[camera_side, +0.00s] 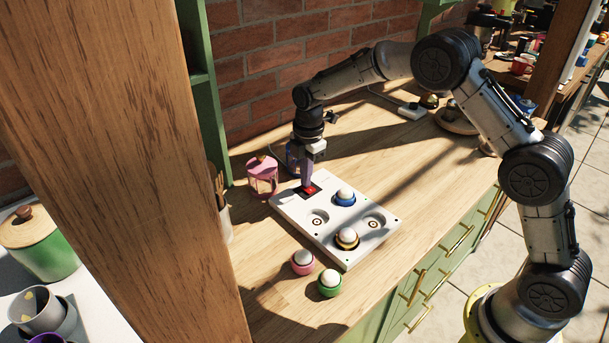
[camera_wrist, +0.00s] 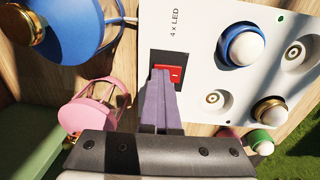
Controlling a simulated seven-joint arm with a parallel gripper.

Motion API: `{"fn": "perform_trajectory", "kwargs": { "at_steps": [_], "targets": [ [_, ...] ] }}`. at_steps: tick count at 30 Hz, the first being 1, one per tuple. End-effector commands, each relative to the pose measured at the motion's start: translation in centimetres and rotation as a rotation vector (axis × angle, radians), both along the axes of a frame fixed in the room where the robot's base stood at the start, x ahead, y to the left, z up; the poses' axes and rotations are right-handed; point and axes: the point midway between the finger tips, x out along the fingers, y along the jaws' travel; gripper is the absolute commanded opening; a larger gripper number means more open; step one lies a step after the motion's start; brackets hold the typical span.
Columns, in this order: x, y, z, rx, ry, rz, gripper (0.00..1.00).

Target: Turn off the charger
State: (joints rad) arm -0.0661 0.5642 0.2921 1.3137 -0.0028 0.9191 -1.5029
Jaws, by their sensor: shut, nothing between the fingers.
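The charger (camera_side: 368,245) is a white flat board on the wooden table, and it also shows in the wrist view (camera_wrist: 202,21). Its red switch (camera_wrist: 175,73) sits in a dark recess by the printed "4 x LED", and shows in the side view (camera_side: 309,190). My gripper (camera_side: 307,186) is shut and empty, pointing down with its tips at the switch; its purple fingers (camera_wrist: 160,72) cover part of the switch. I cannot tell whether they touch it. A blue-ringed bulb (camera_side: 344,198) and a yellow-ringed bulb (camera_side: 347,238) sit in the board's sockets; two other sockets are empty.
A pink-ringed bulb (camera_side: 303,262) and a green-ringed bulb (camera_side: 329,283) stand on the table in front of the board. A pink lantern (camera_side: 262,177) stands left of my gripper, with a blue lantern (camera_wrist: 72,30) near it. The table right of the board is clear.

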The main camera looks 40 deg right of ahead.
Motion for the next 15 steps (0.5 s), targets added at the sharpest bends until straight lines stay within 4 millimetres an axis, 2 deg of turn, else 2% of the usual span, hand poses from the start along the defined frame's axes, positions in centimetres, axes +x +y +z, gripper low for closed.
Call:
{"fn": "perform_trajectory", "kwargs": {
  "at_steps": [1,11,15],
  "targets": [
    [-1.3,0.0,-1.3,-0.002,0.045,0.0,0.0],
    [-1.4,0.0,-1.2,-0.002,0.051,0.0,0.0],
    [-1.3,0.0,-0.2,-0.002,0.045,0.0,0.0]
  ]
}}
